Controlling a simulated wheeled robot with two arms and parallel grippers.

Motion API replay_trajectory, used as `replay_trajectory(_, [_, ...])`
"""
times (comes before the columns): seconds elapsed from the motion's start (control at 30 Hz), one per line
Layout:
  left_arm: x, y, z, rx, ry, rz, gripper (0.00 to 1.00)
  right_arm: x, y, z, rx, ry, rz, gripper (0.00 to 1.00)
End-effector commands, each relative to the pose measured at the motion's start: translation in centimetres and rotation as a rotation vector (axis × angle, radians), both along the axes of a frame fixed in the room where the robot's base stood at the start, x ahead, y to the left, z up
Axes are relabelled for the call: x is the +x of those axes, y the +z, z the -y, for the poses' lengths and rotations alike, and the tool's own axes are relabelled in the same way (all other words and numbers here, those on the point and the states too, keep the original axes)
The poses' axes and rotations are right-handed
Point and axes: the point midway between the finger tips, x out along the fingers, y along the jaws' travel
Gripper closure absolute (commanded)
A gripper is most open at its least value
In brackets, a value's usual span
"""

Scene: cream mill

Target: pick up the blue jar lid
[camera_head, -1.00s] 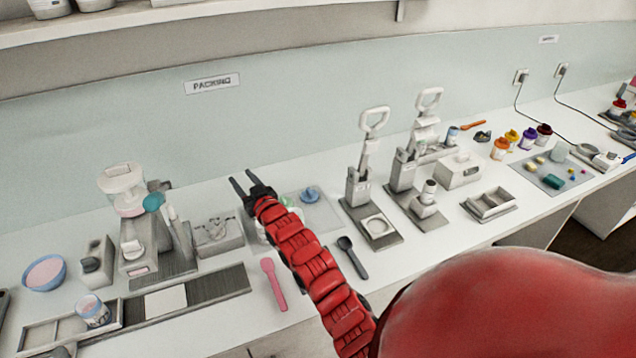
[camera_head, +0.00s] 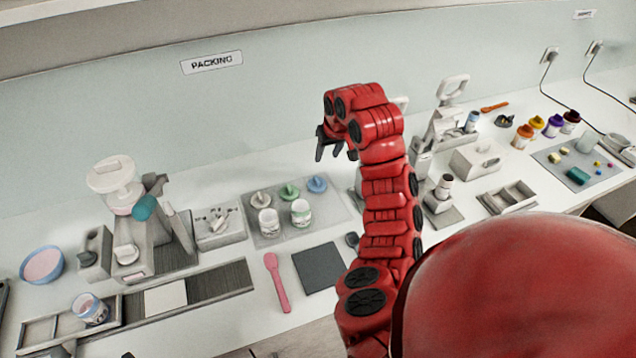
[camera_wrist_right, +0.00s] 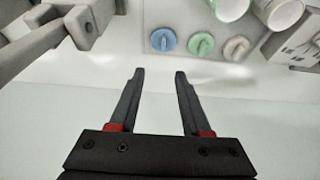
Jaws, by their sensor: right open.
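The blue jar lid (camera_head: 317,184) lies on a grey mat (camera_head: 330,213), at the right end of a row with a green lid (camera_head: 289,192) and a beige lid (camera_head: 260,199). In the right wrist view the blue lid (camera_wrist_right: 163,40) is the left one of the row, beyond my fingertips. My right gripper (camera_head: 328,152) is open and empty, raised above and behind the blue lid, and not touching it. Its two spread fingers (camera_wrist_right: 159,72) also show in the right wrist view. My left gripper is not in view.
Two pale jars (camera_head: 268,222) (camera_head: 301,213) stand on the mat in front of the lids. A lever press (camera_head: 440,130) stands right of my right arm. A dark square plate (camera_head: 318,267) and a pink spatula (camera_head: 277,281) lie at the front. The wall is close behind the counter.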

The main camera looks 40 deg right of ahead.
Motion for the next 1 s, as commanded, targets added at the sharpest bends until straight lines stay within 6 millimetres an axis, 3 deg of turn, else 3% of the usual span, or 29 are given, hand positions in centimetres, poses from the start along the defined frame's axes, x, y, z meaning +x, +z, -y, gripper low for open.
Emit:
replay_trajectory(0.33, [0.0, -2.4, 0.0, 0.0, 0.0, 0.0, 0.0, 1.8, -4.9, 0.4, 0.001, 0.0, 0.003, 0.53])
replay_trajectory(0.6, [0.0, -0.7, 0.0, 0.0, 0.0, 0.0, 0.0, 3.4, -8.4, 0.7, 0.0, 0.001, -0.001, 0.53])
replay_trajectory(0.77, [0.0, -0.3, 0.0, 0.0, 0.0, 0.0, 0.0, 3.7, -9.2, 0.8, 0.0, 0.001, 0.0, 0.53])
replay_trajectory(1.0, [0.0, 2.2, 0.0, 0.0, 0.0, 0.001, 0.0, 4.7, -12.1, 0.3, 0.001, -0.001, 0.0, 0.53])
